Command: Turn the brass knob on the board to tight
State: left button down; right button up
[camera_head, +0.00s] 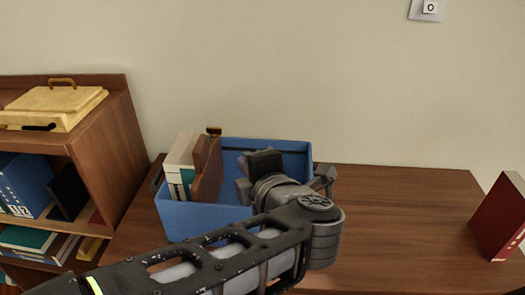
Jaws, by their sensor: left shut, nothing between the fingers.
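I cannot make out a brass knob or its board in the head view; my left arm hides part of the table. My left gripper (265,162) reaches in from the lower left and is over the blue bin (185,220). Its fingers are shut and hold nothing that I can see. The wrist covers the bin's right part. A brown upright slab (207,172) stands in the bin, left of the gripper and apart from it, with a small dark orange-brown piece (214,131) at its top. My right gripper is not in view.
Pale books (180,160) stand in the bin's left end. A wooden bookshelf (115,125) with books and a yellow case (55,103) is at left. A red book (499,215) stands at right. The wooden table (400,215) is clear between bin and red book. A switch (427,9) is on the wall.

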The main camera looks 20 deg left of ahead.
aim_at(214, 132)
jog(key=k+l, duration=0.45)
jog(key=l, duration=0.25)
jog(key=k+l, duration=0.25)
jog(key=l, duration=0.1)
